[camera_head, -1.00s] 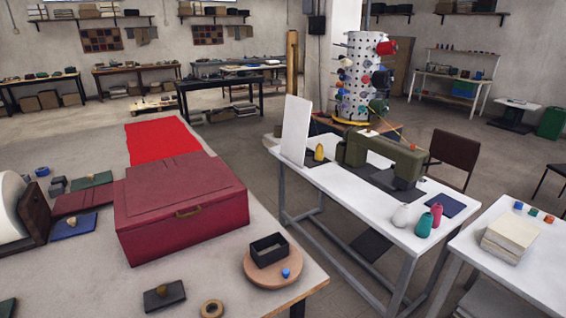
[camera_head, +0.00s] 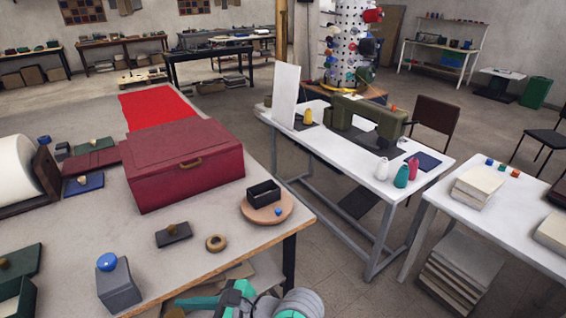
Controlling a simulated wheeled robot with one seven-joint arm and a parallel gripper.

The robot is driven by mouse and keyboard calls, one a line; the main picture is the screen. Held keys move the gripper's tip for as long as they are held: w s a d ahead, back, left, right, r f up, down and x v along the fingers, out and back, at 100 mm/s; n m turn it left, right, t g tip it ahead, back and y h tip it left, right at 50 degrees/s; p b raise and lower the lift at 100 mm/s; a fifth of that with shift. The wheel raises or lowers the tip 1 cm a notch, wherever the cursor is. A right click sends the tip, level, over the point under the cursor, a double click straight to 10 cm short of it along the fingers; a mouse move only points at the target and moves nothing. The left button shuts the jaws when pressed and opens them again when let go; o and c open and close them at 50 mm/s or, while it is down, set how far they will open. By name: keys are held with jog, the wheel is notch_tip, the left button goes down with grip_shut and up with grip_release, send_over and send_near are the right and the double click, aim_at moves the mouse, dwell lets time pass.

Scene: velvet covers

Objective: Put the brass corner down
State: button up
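I cannot make out a brass corner for certain in this view. Part of my arm, teal and grey, shows at the bottom edge, but no gripper fingers can be seen, nor anything held. Small brass-coloured knobs sit on flat dark pieces, such as the dark block (camera_head: 174,237) in front of the box. A round wooden board (camera_head: 250,212) carries an open black tray (camera_head: 263,190) and a small blue ball (camera_head: 278,211).
A tan ring (camera_head: 215,243) and a grey block (camera_head: 118,288) topped by a blue ball (camera_head: 107,262) lie near the table's front edge. A white table (camera_head: 330,150) with a green sewing machine (camera_head: 365,115) stands to the right, across a floor gap. A red cloth (camera_head: 155,108) lies behind the box.

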jog(key=w+d+f+m+t+h, duration=0.3)
jog(key=w+d+f+m+t, duration=0.15)
jog(key=w+f, duration=0.45)
jog(key=w+d+f+m+t+h, duration=0.3)
jog(key=w+d+f+m+t, duration=0.25)
jog(key=f, duration=0.45)
jog(key=s+d+f+m+h, duration=0.2)
jog(key=d+f, duration=0.3)
jog(key=f, duration=0.6)
jog(key=s+d+f+m+t+h, duration=0.1)
jog(key=d+f+h, duration=0.4)
jog(key=f, duration=0.5)
jog(key=s+m, duration=0.1)
jog(key=m, duration=0.1)
jog(key=shift+f+m, duration=0.35)
jog(key=shift+m, duration=0.05)
jog(key=shift+d, duration=0.1)
